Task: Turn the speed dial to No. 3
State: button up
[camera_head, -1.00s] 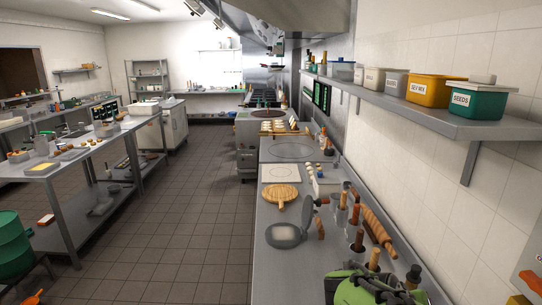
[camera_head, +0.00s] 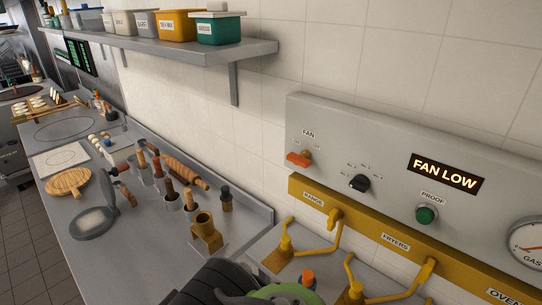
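The speed dial (camera_head: 358,183) is a small black knob on the grey wall panel (camera_head: 385,150), with small position labels in an arc around it. The labels and the pointer are too small for me to read the setting surely. Left of it, under the FAN label, is an orange lever switch (camera_head: 299,159). Right of it, a lit display (camera_head: 446,171) reads FAN LOW. A black and green part of my arm shows at the bottom edge, well below the dial. My gripper's fingers are not visible.
A yellow rail (camera_head: 365,227) with RANGE and FRYERS labels and yellow valve handles (camera_head: 335,218) runs below the dial. A green PROOF knob (camera_head: 427,214) and a gas gauge (camera_head: 527,242) lie to the right. A shelf (camera_head: 190,50) juts out at upper left.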

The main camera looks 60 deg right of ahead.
aim_at(361, 183)
jog(key=z, duration=0.45)
jog(key=k+z, duration=0.1)
jog(key=z, duration=0.4)
jog(key=l+z, duration=0.1)
jog(key=z, duration=0.35)
jog(key=k+l+z, duration=0.1)
jog(key=z, duration=0.4)
jog(key=l+z, duration=0.3)
jog(key=z, duration=0.2)
jog(key=l+z, duration=0.35)
jog(key=z, duration=0.15)
jog(key=k, duration=0.05)
